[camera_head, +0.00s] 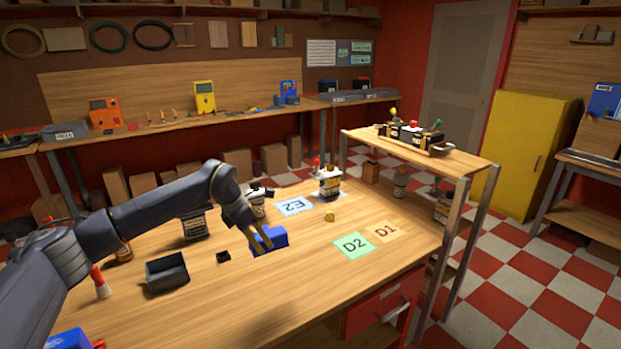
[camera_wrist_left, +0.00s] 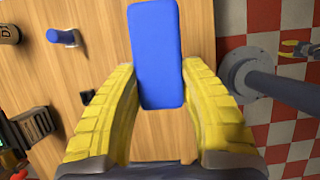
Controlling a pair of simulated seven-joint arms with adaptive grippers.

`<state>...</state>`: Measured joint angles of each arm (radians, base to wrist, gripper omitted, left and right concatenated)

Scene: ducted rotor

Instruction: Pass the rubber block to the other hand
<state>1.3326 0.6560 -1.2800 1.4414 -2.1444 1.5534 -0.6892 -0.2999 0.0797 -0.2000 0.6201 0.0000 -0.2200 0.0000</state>
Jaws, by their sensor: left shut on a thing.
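The blue block, which I take for the rubber block (camera_head: 271,239), is held above the wooden table in the head view. My left gripper (camera_head: 262,240) is shut on it, coming in from the left. In the left wrist view the block (camera_wrist_left: 157,50) sits between the yellow fingers, its long side pointing away from the palm. The fingers cover part of its edges.
The table (camera_head: 300,315) bears a black tray (camera_head: 167,273), a small black piece (camera_head: 223,256), a yellow piece (camera_head: 329,216) and several bottles. The front right of the tabletop is clear.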

